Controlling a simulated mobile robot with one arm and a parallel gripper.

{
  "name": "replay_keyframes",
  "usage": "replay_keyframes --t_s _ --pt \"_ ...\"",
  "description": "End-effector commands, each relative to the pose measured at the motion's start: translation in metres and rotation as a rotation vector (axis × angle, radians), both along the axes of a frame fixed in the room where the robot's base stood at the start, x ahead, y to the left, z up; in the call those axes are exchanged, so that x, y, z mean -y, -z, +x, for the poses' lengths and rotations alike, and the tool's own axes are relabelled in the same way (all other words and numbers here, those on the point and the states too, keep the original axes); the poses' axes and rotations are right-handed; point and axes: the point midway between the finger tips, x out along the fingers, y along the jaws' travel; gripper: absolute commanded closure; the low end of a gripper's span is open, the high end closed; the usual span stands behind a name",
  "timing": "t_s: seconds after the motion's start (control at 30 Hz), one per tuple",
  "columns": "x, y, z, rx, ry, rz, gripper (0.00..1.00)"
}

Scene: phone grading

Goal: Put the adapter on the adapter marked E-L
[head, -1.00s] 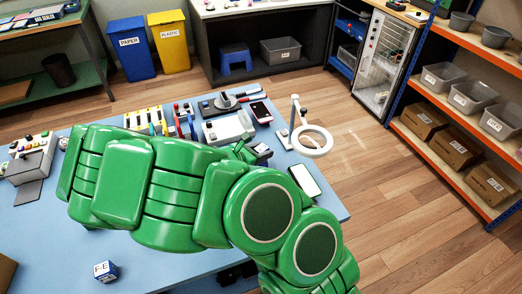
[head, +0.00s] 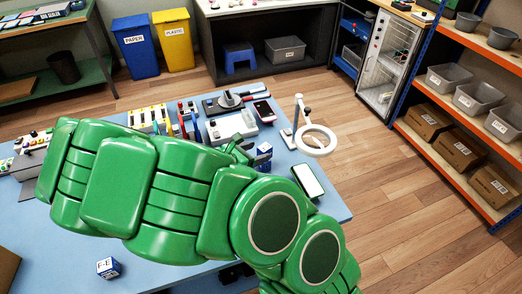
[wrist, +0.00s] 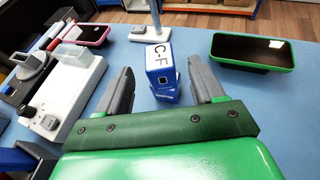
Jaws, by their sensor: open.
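A blue-and-white adapter marked C-F (wrist: 158,57) stands just beyond my fingertips in the wrist view. Below its white marked face is a blue part with small lettering (wrist: 165,92); I cannot tell whether this is a second adapter under it. The blue shows in the head view (head: 265,149), right of my gripper (head: 250,153). My gripper (wrist: 163,80) is open, its fingers apart on either side of the blue part, with nothing visibly clamped. Another adapter, marked F-E (head: 107,268), sits at the table's front left. I can read no E-L mark.
A green-edged phone (wrist: 252,49) lies right of the adapter. A white ring lamp (head: 316,140) stands behind. A grey-white device (wrist: 68,100) and a pink phone (wrist: 88,34) are at left. Blue table surface (wrist: 195,45) is clear around the adapter.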

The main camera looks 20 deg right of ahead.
Motion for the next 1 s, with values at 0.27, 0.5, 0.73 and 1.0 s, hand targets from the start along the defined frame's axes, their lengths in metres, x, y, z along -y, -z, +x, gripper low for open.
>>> replay_keyframes --t_s 0.27,0.5,0.73,1.0 --pt "-0.031 -0.013 -0.012 0.002 -0.003 0.004 0.32" --pt "-0.053 -0.023 -0.022 0.001 -0.001 0.002 0.32" --pt "-0.063 -0.028 -0.026 -0.001 -0.002 -0.001 0.32" --pt "-0.064 -0.029 -0.027 0.000 0.000 -0.001 0.32"
